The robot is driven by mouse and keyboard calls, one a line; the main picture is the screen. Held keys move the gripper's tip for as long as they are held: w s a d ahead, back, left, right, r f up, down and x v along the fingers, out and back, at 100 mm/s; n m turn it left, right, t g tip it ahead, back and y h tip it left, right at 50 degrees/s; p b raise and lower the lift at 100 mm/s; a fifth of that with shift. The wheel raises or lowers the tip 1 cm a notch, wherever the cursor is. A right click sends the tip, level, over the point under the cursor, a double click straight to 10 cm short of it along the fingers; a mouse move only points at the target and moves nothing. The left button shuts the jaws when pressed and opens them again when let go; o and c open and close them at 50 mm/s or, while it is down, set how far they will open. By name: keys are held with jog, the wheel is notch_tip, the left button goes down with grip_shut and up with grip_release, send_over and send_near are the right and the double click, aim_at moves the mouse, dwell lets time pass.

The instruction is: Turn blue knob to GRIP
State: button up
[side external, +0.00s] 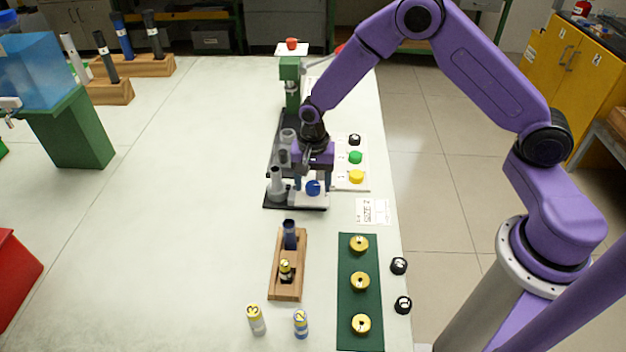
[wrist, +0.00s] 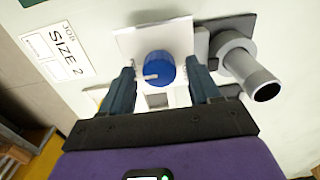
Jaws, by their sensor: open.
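The blue knob (side external: 313,188) sits on a white plate at the near end of the dark machine base. In the wrist view the blue knob (wrist: 159,68) shows a pale pointer mark toward its left side. My gripper (side external: 314,185) is above and around the knob from behind. In the wrist view my gripper (wrist: 162,80) is open, with one dark finger on each side of the knob and a gap showing on both sides. I cannot read a GRIP label in either view.
A grey cylinder (wrist: 250,70) stands close to the right finger. A panel with black, green and yellow (side external: 356,177) buttons is beside the machine. A SIZE 2 card (side external: 373,212), a wooden rack (side external: 287,286) and a green mat (side external: 345,300) with brass rings lie nearer.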

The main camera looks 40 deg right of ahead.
jog(key=c, duration=1)
jog(key=shift+c, duration=0.2)
jog(key=shift+n, duration=0.4)
jog(key=n, duration=0.4)
jog(key=shift+w+n, duration=0.1)
jog(key=shift+n, duration=0.2)
jog(key=n, duration=0.5)
jog(key=shift+a, duration=0.15)
jog(key=n, duration=0.5)
jog(key=shift+a+n, duration=0.1)
jog(key=shift+n, duration=0.3)
jog(key=n, duration=0.5)
jog(key=shift+a, duration=0.1)
